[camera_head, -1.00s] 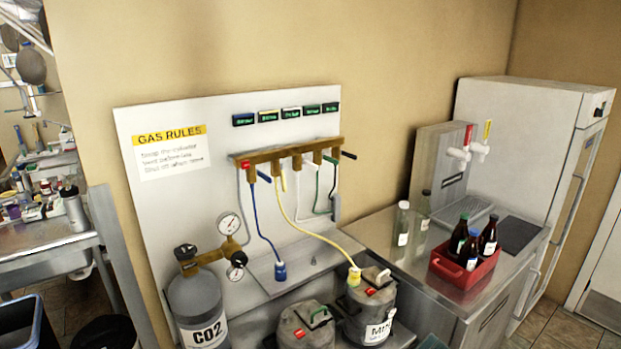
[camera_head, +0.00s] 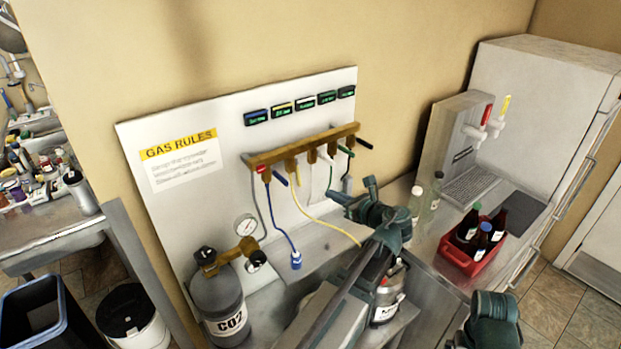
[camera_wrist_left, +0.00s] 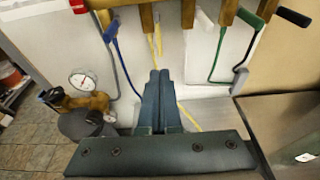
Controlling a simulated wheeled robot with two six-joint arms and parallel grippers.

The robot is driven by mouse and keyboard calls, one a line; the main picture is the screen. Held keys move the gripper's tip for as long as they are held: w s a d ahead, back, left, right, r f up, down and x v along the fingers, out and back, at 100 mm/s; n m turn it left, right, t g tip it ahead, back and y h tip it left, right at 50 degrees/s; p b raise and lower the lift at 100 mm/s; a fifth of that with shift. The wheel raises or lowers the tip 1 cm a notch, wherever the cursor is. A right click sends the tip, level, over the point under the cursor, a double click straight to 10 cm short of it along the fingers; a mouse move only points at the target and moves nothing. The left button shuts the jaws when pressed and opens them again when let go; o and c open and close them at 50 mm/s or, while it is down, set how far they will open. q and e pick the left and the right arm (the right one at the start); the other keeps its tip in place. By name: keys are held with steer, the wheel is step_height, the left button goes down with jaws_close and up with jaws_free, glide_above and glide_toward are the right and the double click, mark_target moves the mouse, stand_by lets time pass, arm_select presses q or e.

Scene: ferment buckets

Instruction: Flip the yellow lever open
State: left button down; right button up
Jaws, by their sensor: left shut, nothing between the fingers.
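The yellow lever (camera_head: 298,179) is small and sits on the brass manifold (camera_head: 268,159) on the white gas board. It points outward and down, between the blue lever (camera_head: 280,178) and the pale white one. In the left wrist view the yellow lever (camera_wrist_left: 158,38) is above the fingertips, close to a brass valve. My left gripper (camera_head: 334,197) is in front of the board, below and right of the lever. Its fingers (camera_wrist_left: 159,73) are together and empty, and appear apart from the lever.
The yellow hose (camera_head: 325,222) loops below the manifold, near my left gripper. Green (camera_head: 345,150) and black (camera_head: 364,143) levers are to the right. A CO2 cylinder (camera_head: 218,295) with gauges stands at left. A red crate of bottles (camera_head: 463,262) sits on the right counter.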

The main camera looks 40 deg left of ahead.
arm_select(q)
steer(key=b, duration=0.3)
glide_toward(301, 183)
steer(key=w+a, duration=0.2)
steer(key=a, duration=0.3)
steer(key=shift+a+f, duration=0.45)
steer(key=shift+a, duration=0.35)
steer(key=shift+w+a+f+b, duration=0.15)
steer(key=shift+a+f+b, duration=0.6)
steer(key=shift+b, duration=0.25)
steer(key=shift+r, duration=0.1)
